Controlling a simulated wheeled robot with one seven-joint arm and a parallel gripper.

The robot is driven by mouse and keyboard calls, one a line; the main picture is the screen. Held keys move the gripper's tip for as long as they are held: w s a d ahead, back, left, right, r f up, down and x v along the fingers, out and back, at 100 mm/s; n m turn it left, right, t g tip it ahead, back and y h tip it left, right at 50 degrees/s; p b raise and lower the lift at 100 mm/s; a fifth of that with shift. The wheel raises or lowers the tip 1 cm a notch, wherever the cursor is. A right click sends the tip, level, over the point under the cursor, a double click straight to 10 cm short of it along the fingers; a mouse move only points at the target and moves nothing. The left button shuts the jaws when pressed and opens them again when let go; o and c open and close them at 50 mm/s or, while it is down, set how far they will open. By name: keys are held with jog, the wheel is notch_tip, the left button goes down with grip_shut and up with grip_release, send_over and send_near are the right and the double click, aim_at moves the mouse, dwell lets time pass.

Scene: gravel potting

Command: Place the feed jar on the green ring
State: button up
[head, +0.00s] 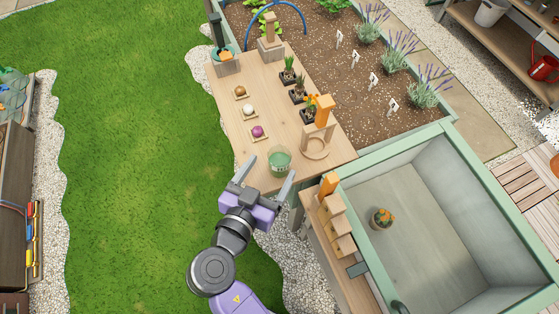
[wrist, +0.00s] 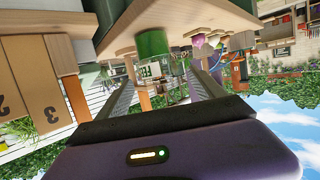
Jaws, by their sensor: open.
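The feed jar, seemingly the green glass jar (head: 279,161), stands upright near the front edge of the wooden table (head: 232,128). In the wrist view, which is upside down, a green cylinder (wrist: 152,42) that looks like the jar shows beyond the fingers under the tabletop. My gripper (head: 270,172) is open and empty, its two fingers spread toward the jar at the table edge. Whether they touch it, I cannot tell. I cannot surely make out the green ring; a teal-green rim (head: 222,53) shows at the far left table corner, and a dark green curved piece (head: 400,307) at the bottom.
A wooden ring stand (head: 316,146) with an orange-topped block is close right of the jar. Small dishes with bulbs (head: 249,111) and dark potted seedlings (head: 298,95) stand farther back. A side bench with wooden blocks (head: 337,222) and a grey-green bin (head: 440,200) are to the right.

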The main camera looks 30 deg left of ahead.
jog(key=p, duration=0.1)
send_over(279, 163)
jog(key=s, duration=0.1)
jog(key=f, duration=0.2)
jog(key=shift+s+d+f, duration=0.15)
jog(key=shift+d+f, duration=0.15)
jog(key=shift+d, duration=0.1)
grip_shut()
